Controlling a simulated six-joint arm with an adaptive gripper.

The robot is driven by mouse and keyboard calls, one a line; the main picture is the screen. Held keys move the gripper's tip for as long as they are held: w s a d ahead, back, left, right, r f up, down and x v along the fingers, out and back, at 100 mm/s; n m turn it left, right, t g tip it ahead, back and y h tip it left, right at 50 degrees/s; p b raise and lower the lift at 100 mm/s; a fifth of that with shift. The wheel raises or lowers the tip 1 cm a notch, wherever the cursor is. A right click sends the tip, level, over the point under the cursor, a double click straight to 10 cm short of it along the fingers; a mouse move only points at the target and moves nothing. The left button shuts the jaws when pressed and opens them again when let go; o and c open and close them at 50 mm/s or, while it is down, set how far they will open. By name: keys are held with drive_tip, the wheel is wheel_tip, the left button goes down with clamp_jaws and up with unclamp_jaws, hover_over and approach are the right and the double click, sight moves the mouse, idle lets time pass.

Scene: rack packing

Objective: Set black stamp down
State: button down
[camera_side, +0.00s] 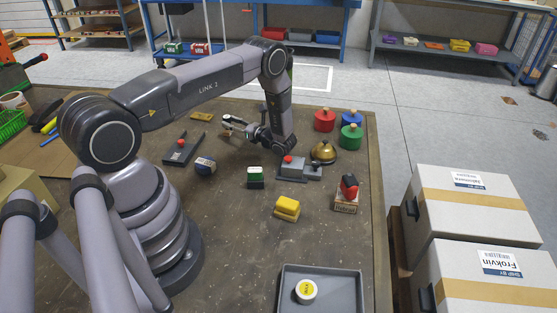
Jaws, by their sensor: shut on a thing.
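My gripper (233,125) is at the end of the folded wrist, pointing left, above the middle back of the brown work table (235,225). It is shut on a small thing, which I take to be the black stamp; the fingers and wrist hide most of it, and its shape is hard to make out. The gripper appears to be above the table, between the dark plate with a red knob (180,150) and the grey stepped block with a red knob (292,168).
A blue-and-white block (205,165), a green-and-white block (255,178), a yellow block (287,207) and a brass bell (323,152) stand nearby. A red-and-black piece (349,186) sits on a small box. Knobbed cylinders, including a red one (324,121), are behind. A grey tray (345,292) is in front.

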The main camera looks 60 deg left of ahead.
drive_tip(key=c, duration=0.8)
unclamp_jaws()
